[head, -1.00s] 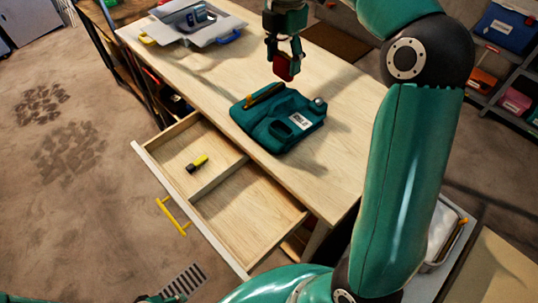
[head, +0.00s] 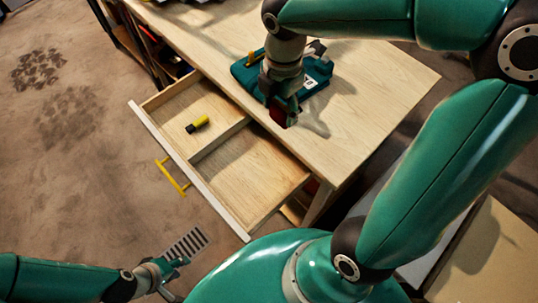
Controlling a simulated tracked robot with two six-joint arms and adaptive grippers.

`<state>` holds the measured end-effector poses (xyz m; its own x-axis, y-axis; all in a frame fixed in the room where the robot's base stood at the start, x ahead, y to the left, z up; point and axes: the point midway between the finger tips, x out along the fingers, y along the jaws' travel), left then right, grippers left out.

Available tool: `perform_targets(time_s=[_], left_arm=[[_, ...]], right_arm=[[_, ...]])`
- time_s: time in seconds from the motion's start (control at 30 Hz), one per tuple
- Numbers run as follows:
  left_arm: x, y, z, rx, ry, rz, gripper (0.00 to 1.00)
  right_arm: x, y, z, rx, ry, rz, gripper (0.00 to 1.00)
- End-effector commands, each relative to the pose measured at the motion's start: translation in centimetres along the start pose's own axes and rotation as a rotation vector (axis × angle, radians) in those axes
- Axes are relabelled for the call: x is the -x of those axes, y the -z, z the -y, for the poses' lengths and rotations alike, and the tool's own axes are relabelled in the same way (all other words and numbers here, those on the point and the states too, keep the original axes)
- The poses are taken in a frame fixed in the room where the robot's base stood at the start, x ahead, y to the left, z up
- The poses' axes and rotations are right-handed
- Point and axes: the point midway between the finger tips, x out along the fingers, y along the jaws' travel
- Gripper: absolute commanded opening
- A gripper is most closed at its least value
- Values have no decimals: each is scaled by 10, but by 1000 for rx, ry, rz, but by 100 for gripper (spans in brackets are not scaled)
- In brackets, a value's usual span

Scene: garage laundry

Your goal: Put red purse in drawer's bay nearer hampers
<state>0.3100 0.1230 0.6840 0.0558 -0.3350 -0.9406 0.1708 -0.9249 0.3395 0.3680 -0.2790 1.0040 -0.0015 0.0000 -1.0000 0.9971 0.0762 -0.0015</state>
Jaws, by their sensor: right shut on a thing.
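The red purse (head: 279,117) is a small dark red block held in my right gripper (head: 281,106), which is shut on it. They are above the workbench top near its front edge, beside the open drawer (head: 188,187). A divider splits the drawer into two bays. The upper-left bay (head: 180,106) holds a yellow and black item (head: 197,125). The lower-right bay (head: 245,178) is empty. No hampers can be made out. My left gripper (head: 172,277) is at the lower left over the floor, empty, with its fingers apart.
The drawer's yellow handle (head: 172,176) sticks out in front. The floor at left is clear.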

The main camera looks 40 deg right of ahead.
Motion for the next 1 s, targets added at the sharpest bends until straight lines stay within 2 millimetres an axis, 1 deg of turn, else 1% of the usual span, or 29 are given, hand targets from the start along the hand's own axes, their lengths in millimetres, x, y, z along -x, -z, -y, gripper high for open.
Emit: perform_targets(time_s=[0.03,0.17,0.5,0.6,0.7,0.87,1.0], left_arm=[[-4,0,1,0,0,0,40],[-4,0,1,0,0,0,40],[-10,0,4,0,0,0,40],[-12,0,4,0,0,0,40],[-14,0,5,0,0,0,40],[-15,0,6,0,0,0,40],[-20,0,7,0,0,0,40]], right_arm=[[-5,0,-2,3,0,0,25],[-28,0,0,4,6,-1,25],[-118,0,0,3,7,-3,25],[-137,0,-1,3,4,-1,25],[-148,-1,-1,2,2,0,25],[-158,-1,-1,2,1,0,25],[-178,-1,0,3,5,-1,25]])
